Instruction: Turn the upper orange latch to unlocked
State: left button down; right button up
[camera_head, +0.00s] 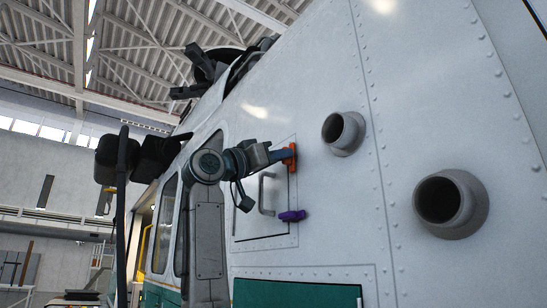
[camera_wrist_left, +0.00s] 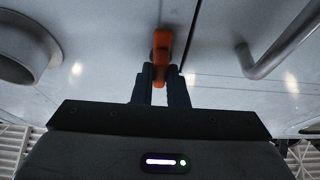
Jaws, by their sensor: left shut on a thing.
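The upper orange latch (camera_head: 291,157) sits at the upper right edge of a small square hatch (camera_head: 245,222) on the white helicopter side. My left gripper (camera_head: 282,155) reaches it from the left and is shut on its handle. In the left wrist view, the orange latch (camera_wrist_left: 160,50) stands between the two dark fingers of my left gripper (camera_wrist_left: 160,88). The fingers hide part of its handle. My right gripper is not in view.
A grey bar handle (camera_head: 266,195) stands out from the hatch, close to my left gripper; it also shows in the left wrist view (camera_wrist_left: 285,45). Two round pipe stubs (camera_head: 343,132) (camera_head: 450,203) jut out to the right. A green panel (camera_head: 297,292) lies below.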

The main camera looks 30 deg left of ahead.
pick_arm(q)
jog(key=c, duration=1.5)
grip_release()
jog(key=shift+o, duration=0.3)
jog(key=shift+a+f, duration=0.1)
jog(key=shift+a, duration=0.1)
jog(key=b+v, duration=0.6)
jog(key=v, duration=0.5)
jog(key=shift+a, duration=0.1)
